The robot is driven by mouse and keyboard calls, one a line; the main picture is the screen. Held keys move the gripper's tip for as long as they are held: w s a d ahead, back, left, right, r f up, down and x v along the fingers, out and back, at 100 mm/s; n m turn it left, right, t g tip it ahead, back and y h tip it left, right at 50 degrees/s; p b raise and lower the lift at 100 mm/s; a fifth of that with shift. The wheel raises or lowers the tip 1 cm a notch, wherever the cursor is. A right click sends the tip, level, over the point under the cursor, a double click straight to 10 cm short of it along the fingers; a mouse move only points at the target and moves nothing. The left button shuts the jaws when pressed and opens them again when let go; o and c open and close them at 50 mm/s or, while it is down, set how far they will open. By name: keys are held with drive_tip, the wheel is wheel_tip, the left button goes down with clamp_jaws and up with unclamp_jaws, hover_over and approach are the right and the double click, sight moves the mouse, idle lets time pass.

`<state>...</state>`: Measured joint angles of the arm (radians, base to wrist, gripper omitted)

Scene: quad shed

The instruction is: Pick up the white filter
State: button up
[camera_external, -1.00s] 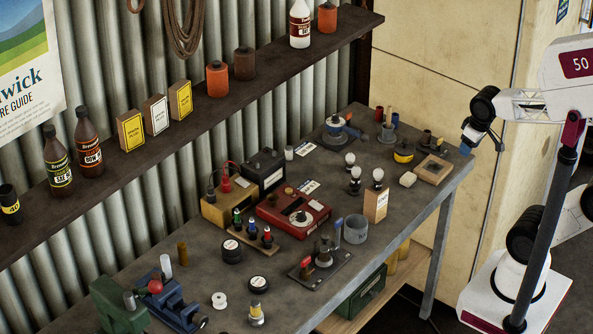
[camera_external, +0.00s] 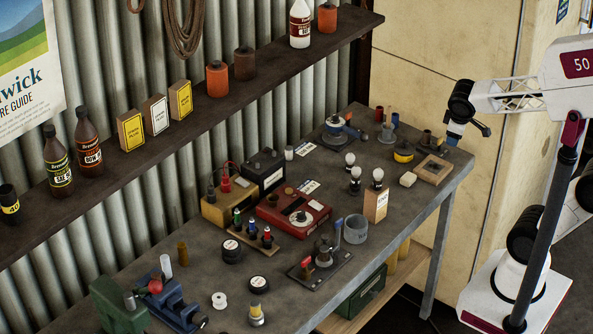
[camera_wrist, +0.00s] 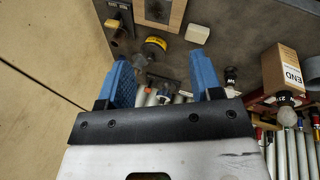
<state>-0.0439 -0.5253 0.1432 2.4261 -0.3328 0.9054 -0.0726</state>
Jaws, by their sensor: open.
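A small white block (camera_external: 408,179) lies on the workbench between the yellow-banded can and the wooden frame; it looks like the white filter, though I cannot be sure. It also shows in the wrist view (camera_wrist: 197,33), beyond the tip of the right-hand finger. My gripper (camera_external: 453,138) is above the bench's far right end, to the right of and behind the block, apart from it. In the wrist view my gripper's blue fingers (camera_wrist: 163,75) are spread with nothing held between them.
A yellow-banded can (camera_external: 403,152) and a wooden frame (camera_external: 433,169) stand close to the white block. A cardboard box with a bulb (camera_external: 375,205) stands nearer the front edge. A white spool (camera_external: 219,300) and a small white cylinder (camera_external: 289,152) stand elsewhere on the bench (camera_external: 330,275).

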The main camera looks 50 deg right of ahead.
drive_tip(key=w+n+t+h, duration=0.2)
drive_tip(key=w+n+h, duration=0.35)
drive_tip(key=w, duration=0.85)
drive_tip(key=n+t+y, duration=0.2)
drive_tip(key=n+t, duration=0.4)
drive_tip(key=n, duration=1)
hover_over(291, 150)
drive_tip(key=s+d, duration=0.9)
drive_tip(key=s, duration=0.4)
wheel_tip(291, 150, down, 9)
drive_tip(key=w+a+f+n, duration=0.2)
drive_tip(key=a, duration=0.1)
drive_tip(key=w+a+f+n+t+y, duration=0.1)
drive_tip(key=w+a+f+n, duration=0.2)
drive_tip(key=a, duration=0.1)
drive_tip(key=w+a+f+n+t+y, duration=0.1)
drive_tip(key=w+a+f+n, duration=0.1)
drive_tip(key=a+f+n, duration=0.1)
drive_tip(key=shift+w+a+f+y, duration=0.15)
drive_tip(key=shift+w+a+y, duration=0.05)
drive_tip(key=shift+y, duration=0.05)
drive_tip(key=shift+x, duration=1.3)
drive_tip(key=shift+r+x, duration=0.1)
drive_tip(key=shift+x, duration=1.2)
drive_tip(key=shift+r+x, duration=0.15)
drive_tip(key=shift+x, duration=1.1)
